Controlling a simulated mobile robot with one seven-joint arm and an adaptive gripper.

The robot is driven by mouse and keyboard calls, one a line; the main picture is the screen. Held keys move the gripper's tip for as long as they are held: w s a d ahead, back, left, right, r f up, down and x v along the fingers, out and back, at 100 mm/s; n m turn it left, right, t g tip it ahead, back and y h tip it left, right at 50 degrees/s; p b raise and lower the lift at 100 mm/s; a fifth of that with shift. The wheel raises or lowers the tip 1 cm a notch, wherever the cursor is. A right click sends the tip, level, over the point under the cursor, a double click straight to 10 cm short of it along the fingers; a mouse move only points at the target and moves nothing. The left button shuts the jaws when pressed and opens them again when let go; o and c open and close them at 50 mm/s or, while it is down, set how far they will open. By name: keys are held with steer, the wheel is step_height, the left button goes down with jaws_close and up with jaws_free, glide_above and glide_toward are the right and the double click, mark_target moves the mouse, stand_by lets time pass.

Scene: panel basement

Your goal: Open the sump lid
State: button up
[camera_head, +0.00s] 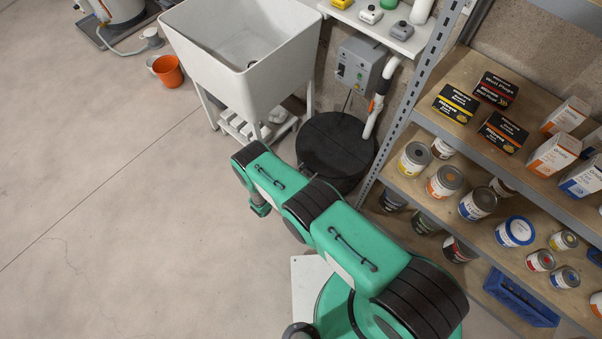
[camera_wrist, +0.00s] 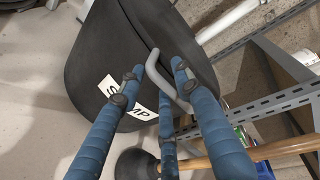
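The round black sump lid (camera_head: 337,145) lies flat on its dark pit in the head view, between the sink and the shelving; my arm covers its near left edge. In the wrist view the dark sump (camera_wrist: 110,45) carries a white label (camera_wrist: 111,87), partly covered by a finger, with "S" and "MP" readable. A bent grey handle (camera_wrist: 157,70) stands out between my fingers. My gripper (camera_wrist: 157,80) has its blue fingers spread around the handle. The left finger is apart from it; the right one overlaps it, and contact cannot be told. The head view hides the gripper behind my arm.
A metal shelf (camera_head: 408,105) with paint cans and boxes stands close on the right. A white sink (camera_head: 235,70) is at the left. A white pipe (camera_head: 378,110) rises behind the lid. A wooden stick (camera_wrist: 280,148) lies below the gripper. Open floor is at the left.

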jaws_close()
steer(key=shift+r, duration=0.15)
